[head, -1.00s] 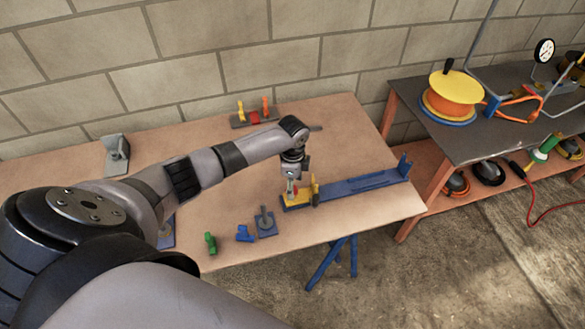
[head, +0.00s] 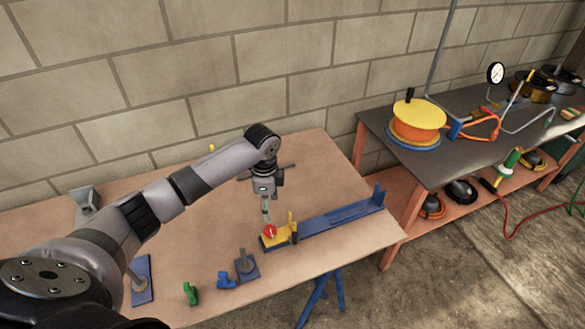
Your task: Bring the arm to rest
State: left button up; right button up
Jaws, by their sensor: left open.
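My left arm reaches from the lower left over the wooden table (head: 205,235). My left gripper (head: 266,216) points down, open, just above the yellow end piece (head: 274,241) of a long blue base (head: 340,215). A small red rounded part (head: 270,231) shows right below the fingertips. I cannot tell whether the fingers touch it. A yellow upright with a dark part stands beside it on the base. My right gripper is not in view.
A blue plate with a grey post (head: 246,264), a small blue part (head: 226,280) and a green part (head: 190,293) lie near the front edge. A grey bracket (head: 86,204) stands at the back left. A dark bench (head: 470,145) with an orange-yellow reel stands right.

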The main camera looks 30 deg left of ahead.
pick_arm(q)
jog(key=shift+d+f, duration=0.1)
jog(key=s+d+f+n+t+h, duration=0.15)
jog(key=s+d+f, duration=0.35)
jog(key=s+d, duration=0.8)
jog(key=s+a+r+n+t+y, duration=0.15)
jog(key=s+r+n, duration=0.35)
jog(key=s+n, duration=0.65)
jog(key=s+f+m+b, duration=0.1)
jog(key=s+f+b, duration=0.1)
jog(key=f, duration=1.3)
jog(key=s+f+m+b, duration=0.1)
jog(key=f+b, duration=0.1)
jog(key=f, duration=1.3)
jog(key=s+a+f+g+b, duration=0.2)
jog(key=s+a+f+b, duration=0.1)
jog(key=s+f, duration=1.4)
jog(key=shift+f, duration=0.95)
